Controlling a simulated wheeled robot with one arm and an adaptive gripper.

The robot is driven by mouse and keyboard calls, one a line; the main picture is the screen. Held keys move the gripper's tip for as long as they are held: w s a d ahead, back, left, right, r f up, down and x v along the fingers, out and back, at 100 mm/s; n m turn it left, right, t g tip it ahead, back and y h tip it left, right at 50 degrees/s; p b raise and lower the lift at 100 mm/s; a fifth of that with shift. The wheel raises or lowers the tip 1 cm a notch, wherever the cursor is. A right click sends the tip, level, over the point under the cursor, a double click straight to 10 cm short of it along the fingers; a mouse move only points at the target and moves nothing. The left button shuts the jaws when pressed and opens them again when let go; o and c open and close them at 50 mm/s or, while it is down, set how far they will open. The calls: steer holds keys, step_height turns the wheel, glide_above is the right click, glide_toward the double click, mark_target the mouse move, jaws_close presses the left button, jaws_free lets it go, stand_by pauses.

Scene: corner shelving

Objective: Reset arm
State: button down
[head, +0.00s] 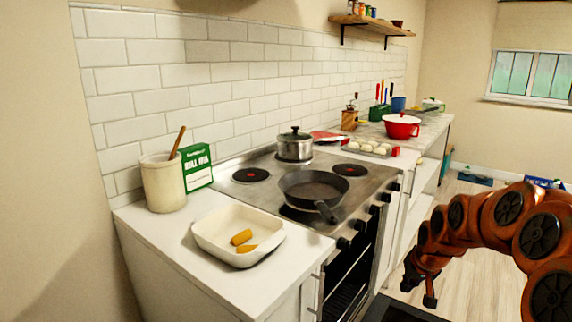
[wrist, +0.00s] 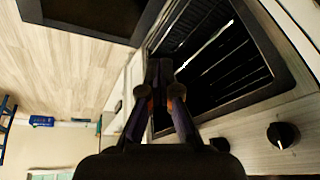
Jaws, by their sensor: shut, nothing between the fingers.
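My arm (head: 490,225) is orange and black and arches in from the right edge of the head view. My gripper (head: 420,290) hangs at its end, pointing down, in front of the stove and apart from it. In the wrist view my gripper (wrist: 160,72) shows its dark fingers together, with nothing between them. Behind the fingers lies the dark oven opening (wrist: 215,55) with its racks.
A stove (head: 262,193) bears a black pan (head: 312,186) and a lidded pot (head: 294,146). A white dish (head: 212,238) with yellow pieces stands on the left counter. Control knobs (head: 343,243) line the stove front.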

steer(key=s+a+r+n+g+p, duration=0.1)
steer(key=s+a+r+p, duration=0.2)
steer(key=s+a+r, duration=0.45)
steer(key=s+a+r+g+p, duration=0.1)
steer(key=s+a+r+p, duration=0.1)
steer(key=s, duration=0.8)
steer(key=s+a+r+g+p, duration=0.2)
steer(key=s+r+p, duration=0.3)
steer(key=s, duration=0.6)
steer(key=s+a+r+g+p, duration=0.2)
steer(key=s+r+p, duration=0.2)
steer(key=s, duration=0.7)
steer(key=shift+s+r, duration=0.25)
steer(key=shift+r, duration=0.25)
steer(key=shift+d, duration=0.1)
